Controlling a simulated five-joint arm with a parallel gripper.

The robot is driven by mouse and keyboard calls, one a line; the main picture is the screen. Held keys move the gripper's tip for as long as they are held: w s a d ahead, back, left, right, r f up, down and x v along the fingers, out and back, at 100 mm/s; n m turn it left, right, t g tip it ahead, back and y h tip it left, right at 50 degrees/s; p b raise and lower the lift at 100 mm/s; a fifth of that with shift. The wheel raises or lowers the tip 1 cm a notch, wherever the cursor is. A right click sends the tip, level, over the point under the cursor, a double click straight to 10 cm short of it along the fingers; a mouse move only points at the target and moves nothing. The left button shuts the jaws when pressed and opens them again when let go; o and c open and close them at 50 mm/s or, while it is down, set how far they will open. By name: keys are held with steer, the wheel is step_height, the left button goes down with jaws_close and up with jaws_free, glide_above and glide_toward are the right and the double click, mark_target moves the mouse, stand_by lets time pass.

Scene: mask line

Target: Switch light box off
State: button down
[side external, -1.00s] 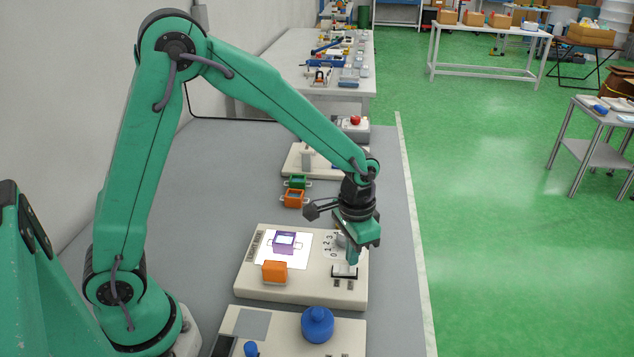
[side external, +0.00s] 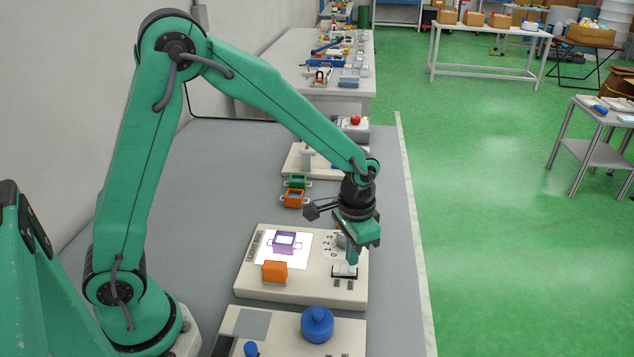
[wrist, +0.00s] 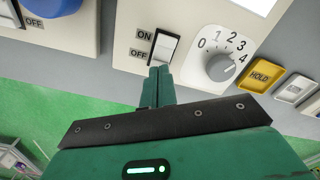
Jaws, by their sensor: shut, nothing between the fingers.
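The light box (side external: 300,287) is a cream panel on the grey bench, with its lit white screen (side external: 298,261) glowing. Its rocker switch (side external: 344,271) is white in a black frame; it also shows in the wrist view (wrist: 163,49) beside the ON and OFF labels. My gripper (side external: 351,260) points down over the switch, shut and empty. In the wrist view its fingertips (wrist: 160,70) are together at the OFF end of the switch. I cannot tell whether they touch it.
A purple frame (side external: 285,242) sits on the lit screen, and an orange block (side external: 274,271) stands at its near edge. A numbered dial (wrist: 222,67) is right of the switch, then a yellow HOLD button (wrist: 264,77). A panel with a blue knob (side external: 317,324) lies nearer the camera.

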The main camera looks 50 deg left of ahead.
steer(key=shift+f, duration=1)
stand_by(1.0)
steer(key=shift+r, duration=3.55)
steer(key=s+a+r+n+t, duration=0.1)
steer(key=s+a+r+t, duration=0.1)
steer(key=s+a+r, duration=0.2)
steer(key=s+a+r+n+t, duration=0.2)
steer(key=s+a+r, duration=0.3)
steer(key=s, duration=0.8)
step_height(320, 180, up, 4)
steer(key=shift+s+a+f+t, duration=0.1)
steer(key=shift+s+a+t, duration=0.1)
steer(key=shift+t, duration=0.6)
